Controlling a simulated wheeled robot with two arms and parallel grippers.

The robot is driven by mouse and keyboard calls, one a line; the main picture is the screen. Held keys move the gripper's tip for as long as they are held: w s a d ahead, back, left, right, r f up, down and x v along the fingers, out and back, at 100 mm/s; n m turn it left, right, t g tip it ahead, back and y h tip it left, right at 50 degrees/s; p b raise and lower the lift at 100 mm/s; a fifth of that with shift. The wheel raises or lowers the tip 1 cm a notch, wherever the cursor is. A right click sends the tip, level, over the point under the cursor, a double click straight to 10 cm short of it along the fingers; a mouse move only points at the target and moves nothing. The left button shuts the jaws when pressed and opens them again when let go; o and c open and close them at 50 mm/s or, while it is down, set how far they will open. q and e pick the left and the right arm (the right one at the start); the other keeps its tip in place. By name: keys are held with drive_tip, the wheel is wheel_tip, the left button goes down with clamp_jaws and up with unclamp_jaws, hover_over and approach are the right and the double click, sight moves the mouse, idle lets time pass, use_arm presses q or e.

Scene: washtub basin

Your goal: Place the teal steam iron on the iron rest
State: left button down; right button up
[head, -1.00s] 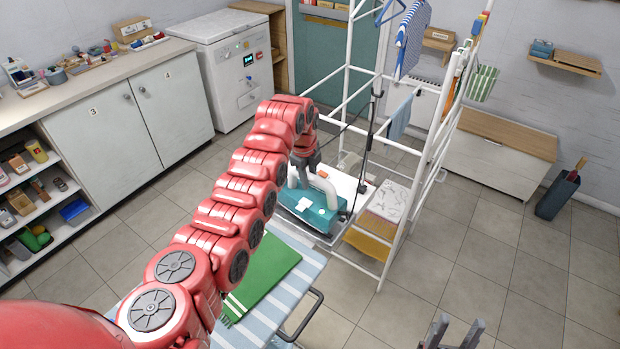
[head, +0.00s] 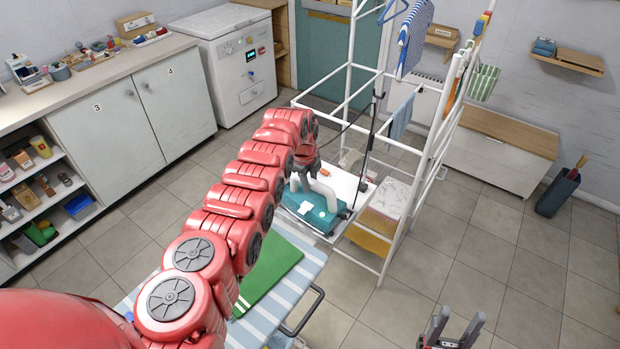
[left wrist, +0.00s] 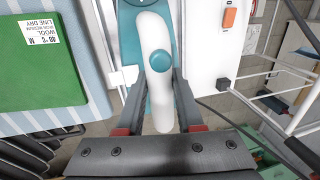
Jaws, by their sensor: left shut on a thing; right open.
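The teal steam iron (head: 318,216) with a white handle is at the far end of the striped ironing board. My left gripper (left wrist: 163,80) is shut on its white handle (left wrist: 155,32), with one finger on each side. The teal body (left wrist: 131,45) shows beneath the handle in the left wrist view. The white plate that appears to be the iron rest (head: 347,186) lies right beside and behind the iron; its orange switch (left wrist: 229,18) shows close up. I cannot tell whether the iron touches the surface under it. My right gripper (head: 451,330) is open and empty at the lower right.
A folded green cloth (head: 268,278) lies on the striped board (head: 300,262). A black cord rises behind the iron. A white drying rack (head: 408,200) stands close on the right, with hanging cloths.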

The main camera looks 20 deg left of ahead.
use_arm(q)
drive_tip(key=c, duration=0.5)
unclamp_jaws()
drive_tip(key=shift+r, duration=0.1)
drive_tip(key=shift+c, duration=0.2)
drive_tip(key=shift+a+r, duration=0.1)
drive_tip(key=shift+r, duration=0.35)
wheel_tip(320, 180, up, 11)
drive_tip(key=s+b, duration=0.2)
drive_tip(key=b, duration=0.1)
drive_tip(key=shift+s+a, duration=0.15)
drive_tip(key=shift+a, duration=0.1)
drive_tip(key=shift+f, duration=0.1)
